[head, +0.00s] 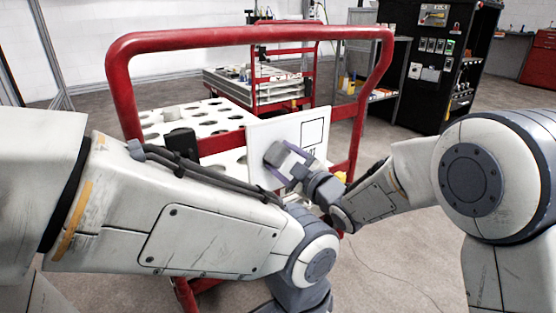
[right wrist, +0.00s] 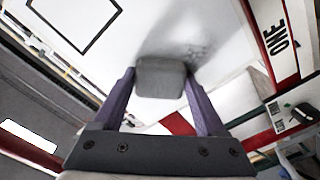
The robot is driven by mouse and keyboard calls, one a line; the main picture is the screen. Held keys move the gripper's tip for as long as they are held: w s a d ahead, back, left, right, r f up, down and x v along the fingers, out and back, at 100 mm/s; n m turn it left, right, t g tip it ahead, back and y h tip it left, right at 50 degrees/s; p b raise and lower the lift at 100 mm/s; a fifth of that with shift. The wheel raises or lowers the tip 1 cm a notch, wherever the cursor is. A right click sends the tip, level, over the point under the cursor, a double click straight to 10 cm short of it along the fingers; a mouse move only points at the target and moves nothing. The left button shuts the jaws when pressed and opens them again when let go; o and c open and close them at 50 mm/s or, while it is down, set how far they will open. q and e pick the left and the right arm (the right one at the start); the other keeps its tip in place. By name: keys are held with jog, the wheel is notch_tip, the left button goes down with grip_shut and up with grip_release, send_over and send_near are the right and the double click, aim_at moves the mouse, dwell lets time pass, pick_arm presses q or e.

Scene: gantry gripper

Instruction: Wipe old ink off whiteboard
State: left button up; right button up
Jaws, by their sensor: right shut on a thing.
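The whiteboard (head: 262,136) stands tilted at the red cart, with a black square outline and dark lettering on its right part. In the right wrist view the whiteboard (right wrist: 150,25) fills the upper middle, with a faint grey ink smudge beside the eraser. My right gripper (head: 292,171) is shut on a grey block eraser (head: 276,154), held in front of the board. The eraser (right wrist: 160,77) sits between the purple fingers and appears against or very close to the board; contact is not certain. My left arm crosses the lower left; its gripper does not show.
The red cart frame (head: 240,37) arches around the board. A white tray with round holes (head: 205,128) lies behind it. Another red cart (head: 282,95) and a black cabinet (head: 415,75) stand farther back. The floor at lower right is clear apart from a thin cable.

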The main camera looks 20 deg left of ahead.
jog(key=b+v, duration=0.1)
jog(key=v, duration=0.5)
dwell(0.4)
jog(key=shift+s, duration=0.1)
jog(key=v, duration=0.3)
jog(key=shift+b, duration=0.4)
dwell(0.4)
